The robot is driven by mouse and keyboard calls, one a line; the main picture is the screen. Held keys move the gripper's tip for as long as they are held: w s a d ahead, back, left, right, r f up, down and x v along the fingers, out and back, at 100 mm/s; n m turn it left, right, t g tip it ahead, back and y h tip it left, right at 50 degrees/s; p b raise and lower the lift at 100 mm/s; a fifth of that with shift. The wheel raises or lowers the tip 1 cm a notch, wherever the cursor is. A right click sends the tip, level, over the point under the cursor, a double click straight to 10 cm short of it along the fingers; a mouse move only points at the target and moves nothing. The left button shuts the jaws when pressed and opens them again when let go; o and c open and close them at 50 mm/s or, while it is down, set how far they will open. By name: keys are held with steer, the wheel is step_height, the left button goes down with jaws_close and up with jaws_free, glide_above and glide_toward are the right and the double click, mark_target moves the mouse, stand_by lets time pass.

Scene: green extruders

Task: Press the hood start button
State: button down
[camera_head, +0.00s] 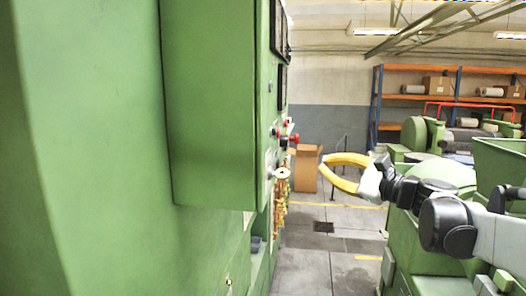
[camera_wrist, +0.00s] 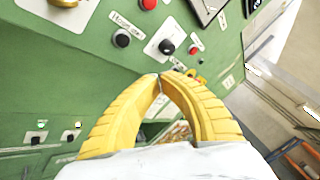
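The green machine's control panel (camera_wrist: 85,70) fills much of the wrist view. It carries a black button (camera_wrist: 122,38) with a small white label above it, a black knob (camera_wrist: 166,47) on a white plate, a red button (camera_wrist: 148,4) at the top edge and a smaller red button (camera_wrist: 193,50). The label text is tilted and too small to read surely, so I cannot tell which is the hood start button. My gripper (camera_wrist: 162,77) has its yellow fingertips together with nothing between them, below the black knob in the picture. In the head view my gripper (camera_head: 323,161) is right of the panel, apart from it.
The panel side (camera_head: 271,150) shows edge-on in the head view, with red buttons (camera_head: 293,138) and a pale round knob (camera_head: 283,173) sticking out. A cardboard-brown box (camera_head: 305,168) stands behind. Another green machine (camera_head: 440,175) is at right. Grey floor (camera_head: 330,265) lies open between.

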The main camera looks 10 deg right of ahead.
mark_target(276, 158)
steer(key=shift+d+r, duration=0.1)
steer(key=shift+r, duration=0.05)
steer(key=shift+w+a, duration=0.45)
steer(key=shift+a, duration=0.95)
steer(key=shift+w+a, duration=0.5)
steer(key=shift+a, duration=0.9)
steer(key=shift+w+a, duration=0.45)
steer(key=shift+a, duration=0.95)
steer(key=shift+a, duration=0.15)
steer(key=shift+w+a, duration=0.15)
steer(key=shift+a, duration=0.1)
steer(key=shift+w+a, duration=0.1)
steer(key=shift+a, duration=0.25)
steer(key=shift+d, duration=0.15)
steer(key=shift+s+d, duration=0.25)
steer(key=shift+d, duration=0.35)
